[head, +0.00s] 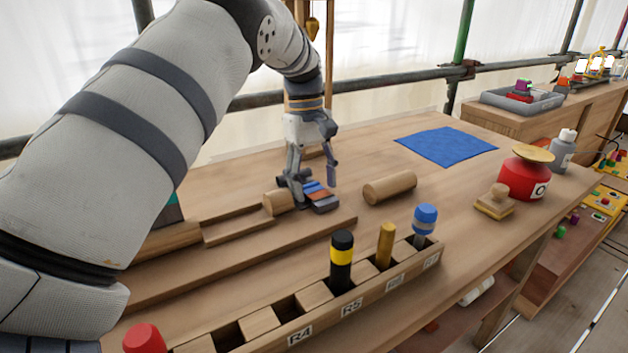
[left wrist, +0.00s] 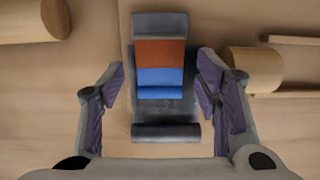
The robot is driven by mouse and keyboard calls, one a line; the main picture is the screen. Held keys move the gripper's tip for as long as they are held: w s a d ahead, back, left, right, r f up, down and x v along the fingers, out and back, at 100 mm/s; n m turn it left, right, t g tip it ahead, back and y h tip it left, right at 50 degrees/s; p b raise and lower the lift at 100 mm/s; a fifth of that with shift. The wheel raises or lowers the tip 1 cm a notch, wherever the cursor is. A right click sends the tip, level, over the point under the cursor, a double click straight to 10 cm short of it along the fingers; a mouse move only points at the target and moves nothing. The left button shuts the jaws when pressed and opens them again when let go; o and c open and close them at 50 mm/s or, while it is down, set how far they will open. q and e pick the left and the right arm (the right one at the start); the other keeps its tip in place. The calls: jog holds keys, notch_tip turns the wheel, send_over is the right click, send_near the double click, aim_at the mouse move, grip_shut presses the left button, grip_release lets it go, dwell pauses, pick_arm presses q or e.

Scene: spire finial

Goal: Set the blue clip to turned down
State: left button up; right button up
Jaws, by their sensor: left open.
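The blue clip (left wrist: 160,82) is a blue band next to a rust-orange band, on a small dark grey fixture (left wrist: 165,112) on the bench. The same fixture with its coloured bands also shows in the head view (head: 320,197). I cannot tell for sure which way the clip is turned. My left gripper (head: 312,182) points down over the fixture. In the left wrist view its two fingers (left wrist: 163,95) are spread, one on each side of the fixture, with nothing held between them. My right gripper is not in view.
A wooden cylinder (head: 390,188) lies right of the fixture and a wooden piece (head: 278,202) lies close on its left. A slotted rack (head: 375,290) with coloured pegs stands in front. A blue cloth (head: 447,146) and a red container (head: 525,178) are further right.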

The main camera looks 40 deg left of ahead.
pick_arm(q)
notch_tip(320, 180, up, 12)
jog(key=a, duration=0.2)
jog(key=shift+w, duration=0.3)
jog(key=shift+f, duration=0.2)
